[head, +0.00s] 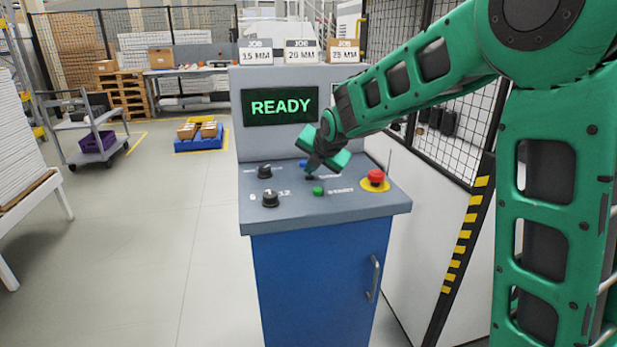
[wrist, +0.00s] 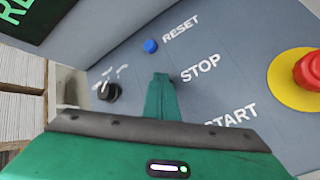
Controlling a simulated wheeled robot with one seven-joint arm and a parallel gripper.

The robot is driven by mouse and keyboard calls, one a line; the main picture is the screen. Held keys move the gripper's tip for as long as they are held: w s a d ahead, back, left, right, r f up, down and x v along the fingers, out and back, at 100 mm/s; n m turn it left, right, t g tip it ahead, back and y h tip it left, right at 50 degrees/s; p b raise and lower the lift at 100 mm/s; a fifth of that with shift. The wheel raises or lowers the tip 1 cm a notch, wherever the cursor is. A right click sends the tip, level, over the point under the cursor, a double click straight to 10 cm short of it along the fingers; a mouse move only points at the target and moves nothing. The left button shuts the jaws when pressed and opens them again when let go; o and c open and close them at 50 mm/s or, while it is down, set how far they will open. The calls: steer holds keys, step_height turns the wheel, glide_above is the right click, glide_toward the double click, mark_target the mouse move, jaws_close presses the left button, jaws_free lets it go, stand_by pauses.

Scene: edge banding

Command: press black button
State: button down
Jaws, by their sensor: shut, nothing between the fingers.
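My gripper (head: 313,168) is shut and points down at the sloped grey control panel, between the blue RESET button (wrist: 151,46) and the green START button (head: 318,191). In the wrist view my shut fingers (wrist: 161,80) end just left of the STOP label (wrist: 201,68). The button beside that label is almost wholly hidden behind my fingers. A small dark patch shows at the fingertips, and I cannot tell whether they touch it. The panel screen (head: 279,105) reads READY.
A red mushroom button (head: 376,176) on a yellow ring stands right of my gripper. Two black knobs (head: 270,198) are on the panel's left side. The raised screen housing stands behind, and a mesh fence (head: 455,115) stands to the right.

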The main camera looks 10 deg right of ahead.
steer(key=shift+r, duration=0.9)
steer(key=shift+r, duration=0.1)
steer(key=shift+r, duration=2.4)
steer(key=s+d+f+m, duration=0.1)
steer(key=s+d+m, duration=0.1)
steer(key=s+d, duration=0.1)
steer(key=s+d+f+m+g+h, duration=0.1)
steer(key=s+d+m, duration=0.2)
steer(key=d, duration=0.1)
steer(key=s+d+f+m+g, duration=0.1)
steer(key=s+d+m, duration=0.2)
steer(key=d, duration=0.1)
steer(key=shift+s+d+f, duration=0.2)
steer(key=shift+d+f, duration=0.05)
steer(key=shift+d, duration=0.05)
steer(key=s+d+f+m+g, duration=0.25)
steer(key=s+d+m, duration=0.25)
steer(key=s+m, duration=0.5)
steer(key=s+d+f+m+g, duration=0.2)
steer(key=s+d+f+m, duration=0.3)
steer(key=s, duration=0.8)
steer(key=s+f+m+g, duration=0.2)
steer(key=s+m, duration=0.9)
steer(key=s, duration=0.4)
steer(key=shift+s+f+m+g, duration=0.25)
steer(key=shift+f+m+g, duration=0.05)
steer(key=shift+f+g, duration=0.1)
